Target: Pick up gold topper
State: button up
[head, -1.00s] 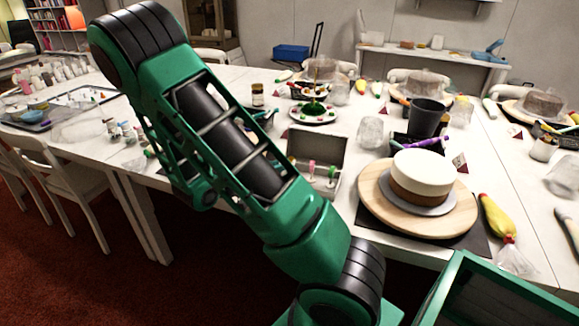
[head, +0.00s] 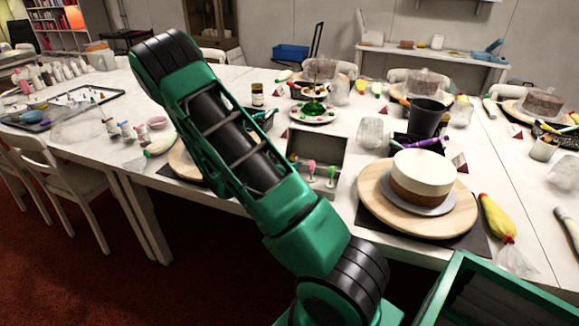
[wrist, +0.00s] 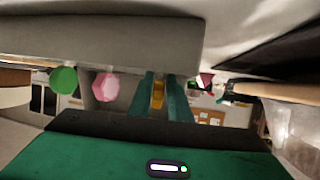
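The gold topper (wrist: 158,93) shows in the wrist view between the two green fingers of my gripper (wrist: 161,98). The fingers sit close on both sides of it and look shut on it. Its stick and the hidden part of its head cannot be made out. A pink topper (wrist: 106,87) and a green topper (wrist: 63,80) stand to its left, under a grey slab-like surface. In the head view, my arm hides the gripper and the gold topper. The pink topper (head: 311,168) and green topper (head: 331,173) show there at the grey box (head: 330,150).
A white and brown cake (head: 422,175) stands on a wooden turntable (head: 372,205) right of the box. A black cup (head: 427,118), a clear cup (head: 370,132) and a plate of small items (head: 313,112) are behind. A yellow piping bag (head: 497,217) lies at right.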

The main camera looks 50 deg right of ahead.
grip_shut()
jog(key=shift+r, duration=0.15)
